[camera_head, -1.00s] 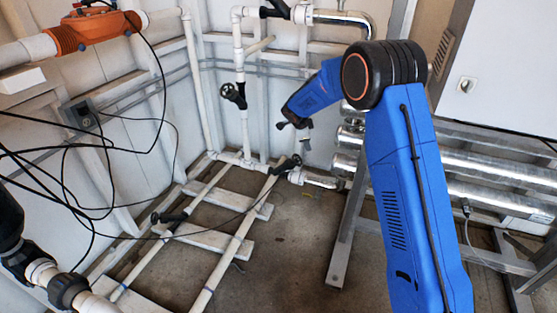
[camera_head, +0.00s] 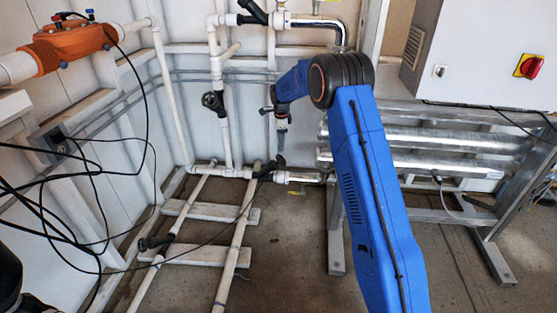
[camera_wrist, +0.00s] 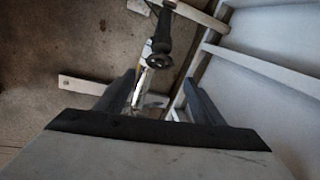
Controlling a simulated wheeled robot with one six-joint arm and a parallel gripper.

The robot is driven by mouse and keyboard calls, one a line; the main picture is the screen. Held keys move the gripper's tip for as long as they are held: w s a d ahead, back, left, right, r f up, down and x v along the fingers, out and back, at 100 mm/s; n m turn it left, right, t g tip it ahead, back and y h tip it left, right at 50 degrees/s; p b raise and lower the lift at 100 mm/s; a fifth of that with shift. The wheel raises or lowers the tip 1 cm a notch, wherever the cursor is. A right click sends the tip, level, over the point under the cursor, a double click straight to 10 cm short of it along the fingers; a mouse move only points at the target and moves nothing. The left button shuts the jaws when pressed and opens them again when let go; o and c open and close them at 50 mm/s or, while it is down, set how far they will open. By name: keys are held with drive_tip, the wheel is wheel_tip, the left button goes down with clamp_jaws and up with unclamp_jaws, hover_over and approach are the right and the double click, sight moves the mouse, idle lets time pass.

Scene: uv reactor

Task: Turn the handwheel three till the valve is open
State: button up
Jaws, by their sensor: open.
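Several black valve handles show, and no label tells which is handwheel three. A round black handwheel (camera_head: 212,101) sits on the upright white pipe in the head view. A black valve handle (camera_head: 268,169) is on the low pipes at the back, and another (camera_head: 154,242) lies lower left. My gripper (camera_head: 276,118) hangs in front of the back wall, right of the round handwheel and apart from it. In the wrist view my gripper (camera_wrist: 160,98) is open and empty. A black valve handle (camera_wrist: 160,42) on a pipe shows beyond the fingers; which valve this is I cannot tell.
An orange unit (camera_head: 72,45) is on the left pipe, with loose black cables (camera_head: 75,200) below it. Metal cylinders (camera_head: 430,140) on a steel frame stand right, under a white cabinet (camera_head: 470,60) with a red switch (camera_head: 528,66). Bare floor (camera_head: 290,250) lies in the middle.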

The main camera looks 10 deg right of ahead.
sight(280, 159)
drive_tip(key=w+f, duration=0.1)
drive_tip(key=f, duration=0.8)
drive_tip(key=w+f, duration=0.1)
drive_tip(key=f, duration=0.3)
drive_tip(key=shift+w+d+f, duration=0.2)
drive_tip(key=shift+w+f, duration=0.05)
drive_tip(key=shift+w, duration=0.1)
drive_tip(key=shift+c, duration=0.5)
drive_tip(key=c, duration=0.6)
drive_tip(key=shift+o, duration=0.2)
drive_tip(key=shift+s+t, duration=0.1)
drive_tip(key=shift+t, duration=0.2)
